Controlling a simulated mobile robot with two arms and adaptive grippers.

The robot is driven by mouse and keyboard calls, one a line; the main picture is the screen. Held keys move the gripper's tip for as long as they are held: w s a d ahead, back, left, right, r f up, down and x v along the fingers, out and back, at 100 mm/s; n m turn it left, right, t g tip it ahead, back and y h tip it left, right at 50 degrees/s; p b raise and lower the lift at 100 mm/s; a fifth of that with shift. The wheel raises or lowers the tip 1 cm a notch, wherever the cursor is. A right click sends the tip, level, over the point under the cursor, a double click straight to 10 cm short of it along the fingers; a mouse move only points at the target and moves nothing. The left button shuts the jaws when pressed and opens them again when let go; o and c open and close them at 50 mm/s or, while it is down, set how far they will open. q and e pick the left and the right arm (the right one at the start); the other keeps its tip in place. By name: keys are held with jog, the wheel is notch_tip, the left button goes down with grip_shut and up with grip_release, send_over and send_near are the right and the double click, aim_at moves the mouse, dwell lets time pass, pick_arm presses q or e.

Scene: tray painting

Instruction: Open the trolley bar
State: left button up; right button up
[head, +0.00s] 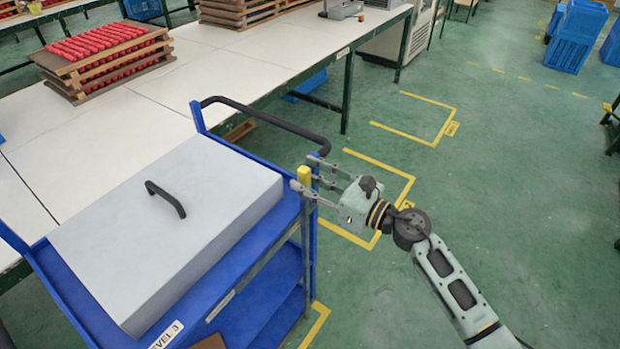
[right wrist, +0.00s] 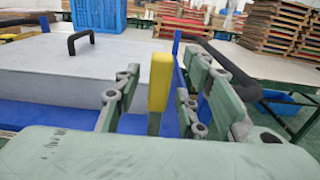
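The blue trolley (head: 240,292) stands at the lower left, with a "LEVEL 3" label on its front edge. A yellow handle (head: 304,176) stands upright at its right corner, above a blue post and a grey bar along the side. My right gripper (head: 308,174) is at this handle, with its fingers on either side. In the right wrist view the yellow handle (right wrist: 159,82) stands between the spread fingers of the gripper (right wrist: 160,98), with gaps visible on both sides. My left gripper is not in view.
A grey lidded box (head: 165,235) with a black handle sits on the trolley. A black push rail (head: 265,122) curves beside it. A white table (head: 130,130) with stacked wooden trays (head: 103,60) lies behind. Green floor with yellow markings (head: 385,180) is open to the right.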

jog(key=shift+c, duration=0.5)
grip_shut()
jog(key=shift+w+d+f+b, duration=0.15)
jog(key=shift+b, duration=0.15)
jog(key=w+d+b, duration=0.2)
jog(key=w, duration=0.1)
jog(key=shift+d+r+b, duration=0.15)
jog(key=shift+r+b, duration=0.05)
jog(key=shift+b, duration=0.15)
